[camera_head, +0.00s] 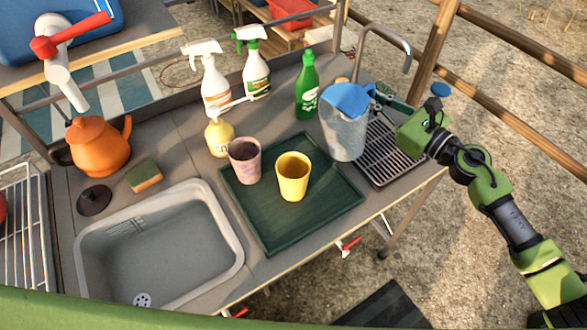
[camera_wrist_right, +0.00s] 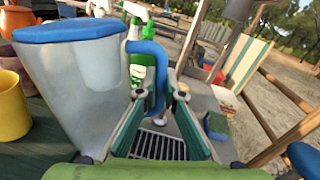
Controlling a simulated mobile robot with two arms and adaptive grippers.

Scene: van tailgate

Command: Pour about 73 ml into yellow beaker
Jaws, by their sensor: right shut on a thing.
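The yellow beaker (camera_head: 293,176) stands upright on the dark green tray (camera_head: 261,222); it also shows at the left edge of the right wrist view (camera_wrist_right: 12,106). A pinkish-purple cup (camera_head: 245,162) stands beside it on the left. A translucent grey pitcher (camera_head: 343,135) with a blue lid and handle stands upright between the tray and the drain grate. My right gripper (camera_head: 388,98) is shut on the pitcher's blue handle (camera_wrist_right: 156,82), one finger on each side of it. The liquid level inside the pitcher cannot be made out. My left gripper is not in view.
A green bottle (camera_head: 307,86), spray bottles (camera_head: 215,85) and a yellow bottle (camera_head: 219,137) stand behind the tray. A drain grate (camera_head: 388,160) lies right of the pitcher. A sink (camera_head: 160,250), an orange kettle (camera_head: 98,147) and a sponge (camera_head: 144,177) are left. A tap (camera_head: 385,40) arches behind the pitcher.

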